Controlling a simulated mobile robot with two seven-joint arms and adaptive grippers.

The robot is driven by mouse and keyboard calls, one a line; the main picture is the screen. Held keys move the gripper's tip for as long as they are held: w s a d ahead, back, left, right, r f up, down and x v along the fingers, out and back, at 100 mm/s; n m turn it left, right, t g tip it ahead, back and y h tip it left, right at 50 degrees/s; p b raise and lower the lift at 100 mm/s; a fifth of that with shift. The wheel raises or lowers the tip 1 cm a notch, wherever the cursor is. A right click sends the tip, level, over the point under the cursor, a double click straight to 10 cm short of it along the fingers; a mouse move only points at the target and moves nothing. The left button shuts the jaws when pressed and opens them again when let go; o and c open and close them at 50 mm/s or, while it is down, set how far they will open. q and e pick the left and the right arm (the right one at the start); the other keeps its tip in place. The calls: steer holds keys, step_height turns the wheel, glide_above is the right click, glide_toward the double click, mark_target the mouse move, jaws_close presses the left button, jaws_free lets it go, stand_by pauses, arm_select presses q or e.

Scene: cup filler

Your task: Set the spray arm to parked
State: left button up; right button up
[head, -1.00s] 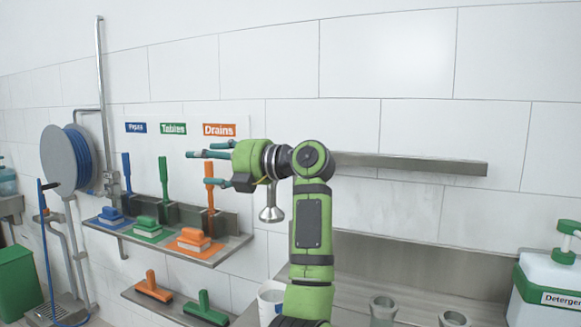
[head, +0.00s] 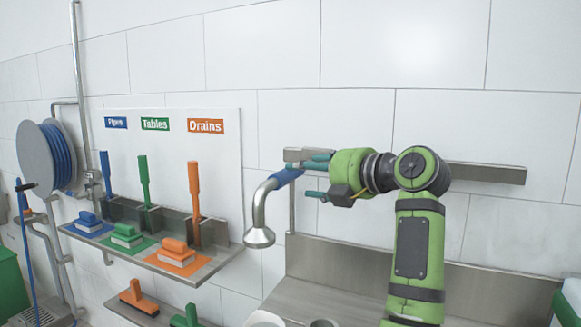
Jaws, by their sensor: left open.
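The spray arm (head: 259,210) is a bent metal pipe with a flared spray head pointing down and a blue grip on its upper part. It hangs in front of the wall, just right of the board with coloured labels. My left gripper (head: 311,178) is open, with its teal fingers pointing left at the right end of the blue grip. One finger is above and one below that end. I cannot tell whether they touch it. The arm's mount is partly hidden behind my gripper. My right gripper is not in view.
A steel shelf (head: 487,174) runs along the wall behind my left arm. A brush rack (head: 150,258) with blue, green and orange tools is at the left. A hose reel (head: 40,158) is at the far left. A steel counter (head: 345,300) lies below.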

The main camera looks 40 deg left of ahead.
mark_target(286, 171)
arm_select(q)
steer(key=a, duration=0.2)
steer(key=a+p, duration=0.1)
steer(key=a, duration=0.1)
steer(key=a+f+p, duration=0.1)
steer(key=a, duration=0.1)
steer(key=shift+w+a, duration=0.25)
steer(key=shift+a, duration=0.05)
steer(key=shift+w+a, duration=0.1)
steer(key=shift+a, duration=0.15)
steer(key=shift+d, duration=0.1)
jaws_close()
